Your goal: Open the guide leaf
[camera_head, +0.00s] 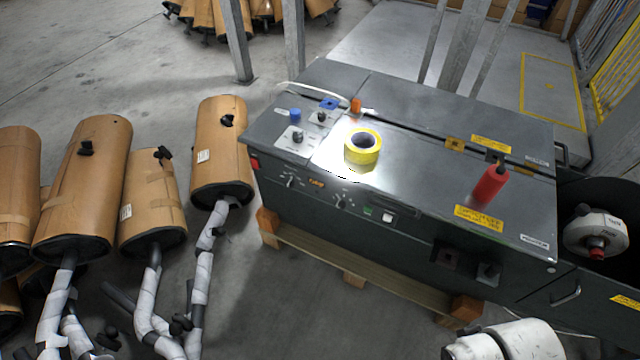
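A dark grey strapping machine (420,188) stands right of centre on a wooden pallet. Its flat top has a seam across it at the left and a long dark slot towards the back edge, with yellow labels beside it. No panel on the top stands visibly raised. I cannot tell which panel is the guide leaf. A white rounded part (505,343) at the bottom edge looks like a piece of my arm. My gripper is not in view.
A yellow tape roll (363,147) and a red bottle (489,184) stand on the machine top. A reel with a white hub (596,233) is at the machine's right. Cardboard-wrapped mufflers (82,190) crowd the left. Grey posts (462,45) rise behind. Some floor in front is clear.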

